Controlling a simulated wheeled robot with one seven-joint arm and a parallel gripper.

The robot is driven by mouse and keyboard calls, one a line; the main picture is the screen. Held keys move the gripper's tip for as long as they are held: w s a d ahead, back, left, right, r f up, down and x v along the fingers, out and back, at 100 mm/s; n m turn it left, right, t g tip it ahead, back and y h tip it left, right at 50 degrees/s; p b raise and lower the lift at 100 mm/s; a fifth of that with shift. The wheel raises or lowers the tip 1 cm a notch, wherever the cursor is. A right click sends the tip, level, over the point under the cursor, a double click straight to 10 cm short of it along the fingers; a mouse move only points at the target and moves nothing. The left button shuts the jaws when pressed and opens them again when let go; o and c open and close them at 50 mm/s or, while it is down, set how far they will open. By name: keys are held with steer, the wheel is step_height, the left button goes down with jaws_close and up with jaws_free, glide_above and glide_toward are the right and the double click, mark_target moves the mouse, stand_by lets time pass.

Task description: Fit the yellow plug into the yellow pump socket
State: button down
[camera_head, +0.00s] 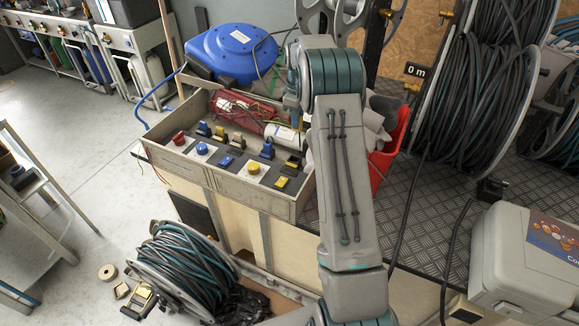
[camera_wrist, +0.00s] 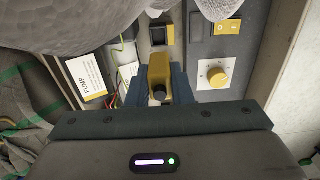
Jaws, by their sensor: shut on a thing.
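My gripper (camera_wrist: 159,86) is shut on the yellow plug (camera_wrist: 160,68) in the wrist view, with one dark finger on each side. A dark square socket with a yellow rim (camera_wrist: 157,36) lies just beyond the plug in that view. The plug is outside the socket, and a narrow gap shows between them in the picture. The depth of this gap is hard to tell. In the head view the yellow socket (camera_head: 293,161) is at the right end of the panel. My arm hides most of the gripper there, and the plug cannot be made out.
A yellow knob (camera_wrist: 215,74) and a yellow switch (camera_wrist: 228,26) sit beside the socket. A white PUMP label (camera_wrist: 86,76) is near the left finger. Blue sockets and knobs line the panel (camera_head: 202,149). A red bin (camera_head: 390,150) stands right of the arm.

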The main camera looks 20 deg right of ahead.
steer(key=f, duration=0.1)
steer(key=f+b, duration=0.1)
steer(key=f, duration=0.1)
steer(key=shift+w+f+b, duration=0.25)
steer(key=shift+f+b, duration=0.1)
steer(key=shift+f, duration=0.05)
steer(key=shift+w+a+f, duration=0.1)
steer(key=shift+w+f, duration=0.05)
steer(key=shift+f, duration=0.45)
step_height(320, 180, down, 9)
steer(key=shift+a+r+p, duration=0.1)
steer(key=shift+a+p, duration=0.05)
steer(key=shift+p, duration=0.2)
steer(key=shift+f, duration=0.4)
steer(key=shift+f+b, duration=0.5)
steer(key=shift+f, duration=0.1)
steer(key=c, duration=1.6)
jaws_free()
